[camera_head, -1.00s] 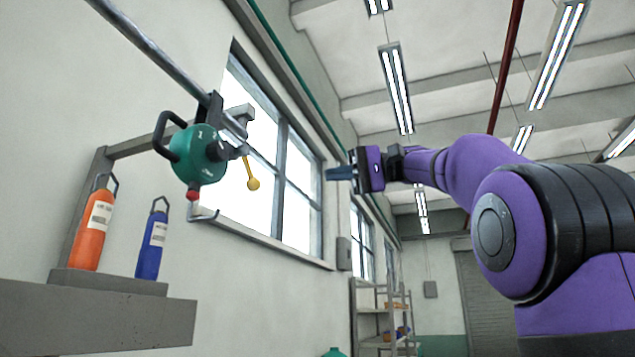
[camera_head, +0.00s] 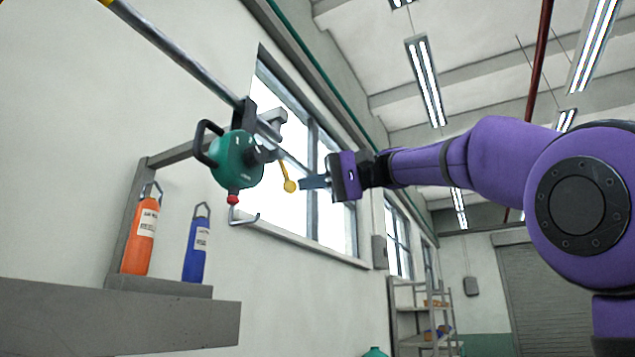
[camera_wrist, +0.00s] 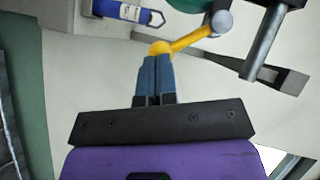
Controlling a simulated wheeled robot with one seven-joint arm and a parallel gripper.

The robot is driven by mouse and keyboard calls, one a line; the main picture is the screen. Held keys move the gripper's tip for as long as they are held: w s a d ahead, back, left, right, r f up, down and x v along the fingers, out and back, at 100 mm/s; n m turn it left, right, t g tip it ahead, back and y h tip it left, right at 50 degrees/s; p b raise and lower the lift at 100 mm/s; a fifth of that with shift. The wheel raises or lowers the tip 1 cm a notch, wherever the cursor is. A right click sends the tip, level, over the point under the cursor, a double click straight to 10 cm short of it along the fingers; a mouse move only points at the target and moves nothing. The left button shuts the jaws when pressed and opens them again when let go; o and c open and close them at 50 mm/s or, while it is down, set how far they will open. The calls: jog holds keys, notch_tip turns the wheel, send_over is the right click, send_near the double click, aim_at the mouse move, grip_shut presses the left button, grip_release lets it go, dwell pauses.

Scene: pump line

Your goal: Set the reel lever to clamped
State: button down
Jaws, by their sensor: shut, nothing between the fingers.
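The green reel (camera_head: 238,159) hangs from a grey rail at the upper left in the head view. Its yellow lever (camera_head: 290,185) slants down and right from the hub and ends in a round knob. My gripper (camera_head: 303,183) is shut and empty, with its blue-grey fingertips right at the knob from the right. In the wrist view the lever (camera_wrist: 190,40) runs from a grey hub at the upper right to its knob, just beyond the fingertips (camera_wrist: 155,62). The fingertips overlap the knob's lower edge there; I cannot tell whether they touch it.
An orange bottle (camera_head: 141,238) and a blue bottle (camera_head: 197,246) stand on a grey wall shelf (camera_head: 120,318) at the lower left. The rail (camera_head: 185,62) runs above the reel. A window (camera_head: 335,215) lies behind my gripper. The space below the gripper looks free.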

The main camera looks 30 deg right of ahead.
jog(key=shift+s+a+f+m+y, duration=0.2)
jog(key=shift+f+m+y, duration=0.1)
jog(key=shift+f+m, duration=0.1)
dwell(0.4)
jog(key=shift+s+a+f+m+t+y, duration=0.35)
jog(key=shift+a+m+y, duration=0.3)
jog(key=shift+m, duration=0.4)
jog(key=shift+s+a+f+m+t+y, duration=0.1)
jog(key=shift+s+a+f+m+y, duration=0.35)
jog(key=shift+m+y, duration=0.45)
jog(key=shift+s+a+f+m+t+y, duration=0.3)
jog(key=shift+a+f+m+y, duration=0.2)
jog(key=shift+m, duration=0.65)
jog(key=shift+s, duration=0.1)
